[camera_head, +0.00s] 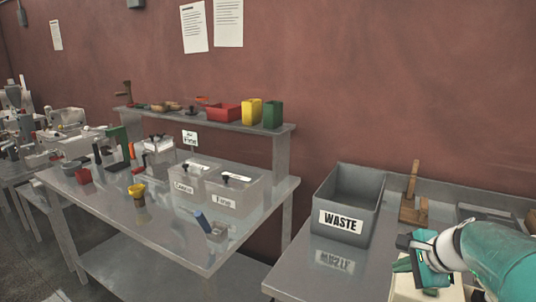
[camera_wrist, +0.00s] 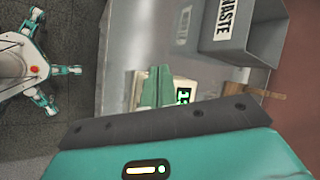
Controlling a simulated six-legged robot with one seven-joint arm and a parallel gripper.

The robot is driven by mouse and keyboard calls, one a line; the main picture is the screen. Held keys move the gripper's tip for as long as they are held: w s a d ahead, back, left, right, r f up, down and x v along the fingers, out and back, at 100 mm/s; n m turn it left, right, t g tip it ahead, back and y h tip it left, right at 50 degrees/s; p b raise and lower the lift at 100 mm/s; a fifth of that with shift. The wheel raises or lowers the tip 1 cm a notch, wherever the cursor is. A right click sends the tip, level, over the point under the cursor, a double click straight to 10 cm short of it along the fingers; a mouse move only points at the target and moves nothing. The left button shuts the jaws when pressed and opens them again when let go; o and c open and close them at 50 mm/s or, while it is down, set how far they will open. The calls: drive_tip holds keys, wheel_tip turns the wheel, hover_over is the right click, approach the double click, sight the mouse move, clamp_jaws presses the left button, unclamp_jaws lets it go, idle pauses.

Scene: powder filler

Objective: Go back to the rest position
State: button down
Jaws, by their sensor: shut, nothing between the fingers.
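My gripper (camera_head: 402,265) is at the lower right of the head view, at the end of my teal arm. It points down above a cream-coloured device (camera_head: 408,291), in front of the grey WASTE bin. In the wrist view the green fingers of my gripper (camera_wrist: 157,86) are together and hold nothing. They hide part of the device, whose lit green display (camera_wrist: 184,96) shows beside them. I cannot tell whether the fingertips touch it.
A gap separates the tables.

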drive_tip(key=s+a+n+g+h, duration=0.1)
drive_tip(key=s+a+n+h, duration=0.1)
drive_tip(key=s+a+n, duration=1.2)
drive_tip(key=a+n, duration=0.4)
drive_tip(key=a, duration=0.1)
drive_tip(key=shift+s+r+n+g, duration=0.35)
drive_tip(key=shift+r+n+g, duration=0.05)
drive_tip(key=shift+d, duration=0.1)
